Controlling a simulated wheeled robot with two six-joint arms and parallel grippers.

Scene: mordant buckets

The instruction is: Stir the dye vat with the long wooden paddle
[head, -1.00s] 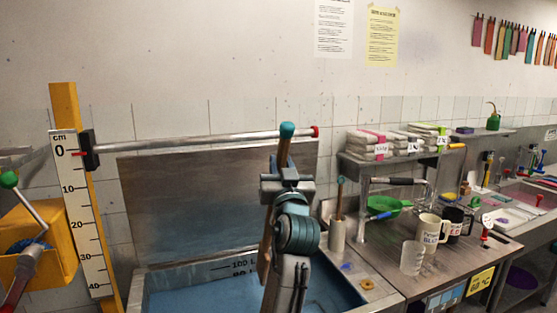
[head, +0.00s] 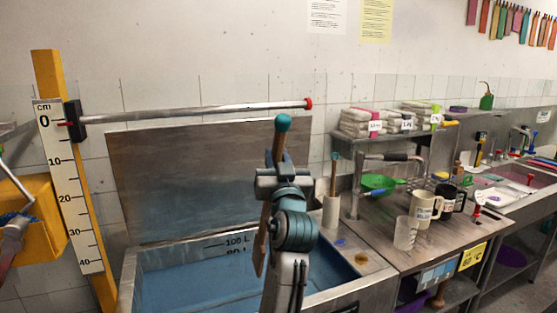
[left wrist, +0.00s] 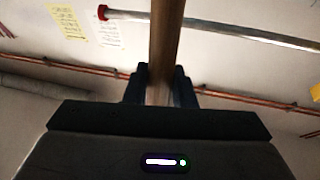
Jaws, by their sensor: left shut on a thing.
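The long wooden paddle has a teal knob at its top (head: 282,125) and stands close to upright in the head view. My left gripper (head: 281,178) is shut on its handle, and the arm hides part of the shaft. In the left wrist view the wooden shaft (left wrist: 165,45) runs up between the two dark fingers. The dye vat (head: 190,275) is a steel tub with blue inside and litre marks on its back wall. My right gripper is not seen.
A yellow post with a cm scale (head: 67,190) stands left of the vat, with a metal rod (head: 200,113) reaching right from it. A steel lid-like panel (head: 200,175) leans behind the vat. At right, a counter holds mugs (head: 424,208), a beaker (head: 405,233) and a faucet.

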